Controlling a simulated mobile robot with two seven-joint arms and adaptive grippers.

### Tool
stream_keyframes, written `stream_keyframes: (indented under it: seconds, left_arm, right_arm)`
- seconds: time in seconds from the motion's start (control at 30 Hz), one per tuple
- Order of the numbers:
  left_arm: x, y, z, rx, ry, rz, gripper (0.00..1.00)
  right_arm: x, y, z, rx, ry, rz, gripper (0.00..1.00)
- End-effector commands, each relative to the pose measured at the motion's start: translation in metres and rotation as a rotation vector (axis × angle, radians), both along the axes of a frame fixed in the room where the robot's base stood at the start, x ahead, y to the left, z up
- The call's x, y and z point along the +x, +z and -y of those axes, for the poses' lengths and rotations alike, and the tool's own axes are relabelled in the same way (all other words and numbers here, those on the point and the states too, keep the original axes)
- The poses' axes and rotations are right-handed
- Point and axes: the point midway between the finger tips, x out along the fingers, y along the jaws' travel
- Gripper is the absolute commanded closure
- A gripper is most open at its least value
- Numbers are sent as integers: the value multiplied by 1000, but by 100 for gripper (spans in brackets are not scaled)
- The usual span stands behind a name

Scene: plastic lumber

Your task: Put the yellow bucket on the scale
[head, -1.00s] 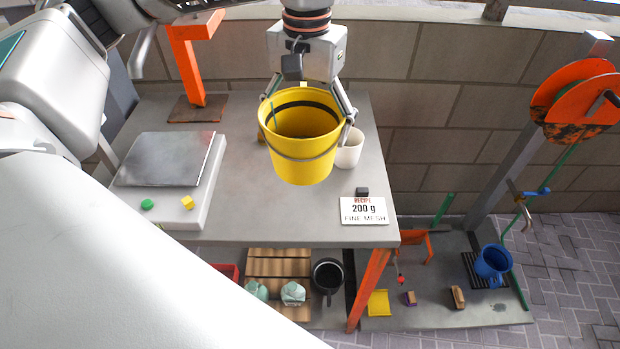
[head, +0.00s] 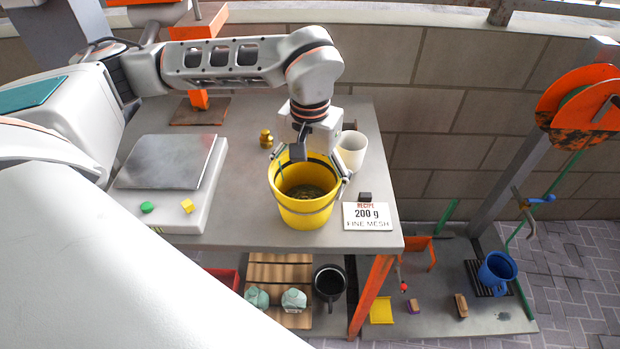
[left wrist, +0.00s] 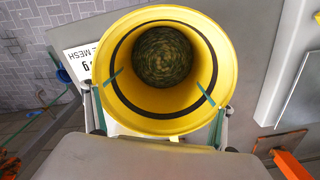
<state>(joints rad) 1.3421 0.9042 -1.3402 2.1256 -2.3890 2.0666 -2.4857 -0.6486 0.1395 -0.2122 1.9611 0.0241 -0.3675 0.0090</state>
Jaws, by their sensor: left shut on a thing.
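The yellow bucket (head: 304,212) is over the front right part of the grey table, beside the recipe card. It is close to the tabletop; I cannot tell whether it touches. My left gripper (head: 312,172) is shut on it, with fingers at both sides of the rim. In the left wrist view the bucket (left wrist: 215,60) faces the camera, with a dark band inside and a greenish-brown speckled mass at its bottom. The scale (head: 165,162), with a grey metal plate and pale base, stands at the table's left with its plate empty. My right gripper is not in view.
Green (head: 147,207) and yellow (head: 187,205) buttons are on the scale's front. A white cup (head: 352,150), a brass weight (head: 266,138) and the recipe card (head: 367,216) are around the bucket. The table (head: 235,195) is clear between bucket and scale.

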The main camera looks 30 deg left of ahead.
Motion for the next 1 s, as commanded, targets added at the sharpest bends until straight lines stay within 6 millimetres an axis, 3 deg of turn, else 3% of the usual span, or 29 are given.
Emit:
stream_keyframes:
  seconds: [0.23, 0.27, 0.3, 0.33, 0.67, 0.87, 1.0]
  left_arm:
    - [0, -2, 0, 0, 0, 1, 55]
    - [0, -2, 0, 0, 1, 1, 13]
    - [0, -1, 0, 0, 1, 1, 3]
    - [0, -1, 0, 0, 1, 1, 0]
    - [0, 2, 0, -1, 0, 2, 0]
    - [2, 30, 0, 0, 0, 7, 0]
    - [2, 60, 0, 0, 1, 9, 0]
  right_arm:
    - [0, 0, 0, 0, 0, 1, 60]
    - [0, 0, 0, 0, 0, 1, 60]
    - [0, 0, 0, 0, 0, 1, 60]
    - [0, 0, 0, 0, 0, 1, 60]
    - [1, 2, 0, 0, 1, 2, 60]
    - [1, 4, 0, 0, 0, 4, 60]
    - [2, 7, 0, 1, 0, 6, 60]
